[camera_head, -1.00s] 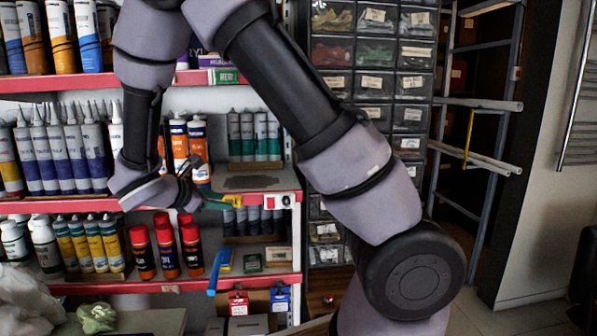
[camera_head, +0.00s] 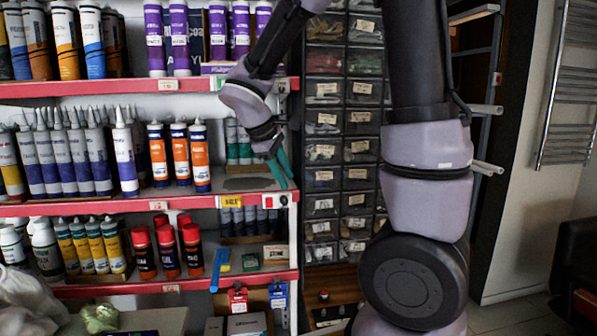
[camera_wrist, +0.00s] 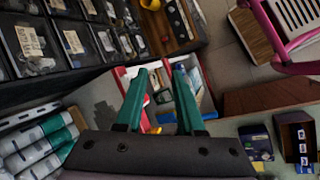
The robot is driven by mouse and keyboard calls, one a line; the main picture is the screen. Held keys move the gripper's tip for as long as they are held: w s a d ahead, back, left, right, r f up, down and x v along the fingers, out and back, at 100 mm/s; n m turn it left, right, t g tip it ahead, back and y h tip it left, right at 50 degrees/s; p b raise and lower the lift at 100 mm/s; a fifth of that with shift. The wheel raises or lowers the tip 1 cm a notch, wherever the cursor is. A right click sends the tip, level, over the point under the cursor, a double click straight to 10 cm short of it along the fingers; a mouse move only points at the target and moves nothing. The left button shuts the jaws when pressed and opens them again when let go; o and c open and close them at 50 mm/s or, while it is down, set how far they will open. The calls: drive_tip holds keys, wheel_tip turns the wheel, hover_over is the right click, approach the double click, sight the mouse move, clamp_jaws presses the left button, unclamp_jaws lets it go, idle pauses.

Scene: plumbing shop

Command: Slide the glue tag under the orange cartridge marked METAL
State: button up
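A small yellow tag (camera_head: 231,201) with dark lettering sits on the red front edge of the middle shelf, right of the orange cartridges. Its lettering is too small to read surely. Three orange-and-white cartridges stand upright on that shelf: a left one (camera_head: 158,155), a middle one (camera_head: 180,155) and a right one (camera_head: 200,157). I cannot tell which is marked METAL. My gripper (camera_head: 287,173) hangs in front of the shelf's right end, right of the yellow tag and apart from it. In the wrist view its green fingers (camera_wrist: 160,100) are spread with nothing visibly held.
A white tag (camera_head: 158,205) is on the shelf edge below the left cartridge. A red-and-white label (camera_head: 275,201) is at its right end. Purple-and-white cartridges (camera_head: 125,160) stand to the left. Red-capped spray cans (camera_head: 167,250) stand below. A drawer cabinet (camera_head: 340,130) is at right.

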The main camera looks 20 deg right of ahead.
drive_tip(key=shift+s+d+r+m+y, duration=0.5)
drive_tip(key=shift+s+d+r+m, duration=0.4)
drive_tip(key=shift+s, duration=0.1)
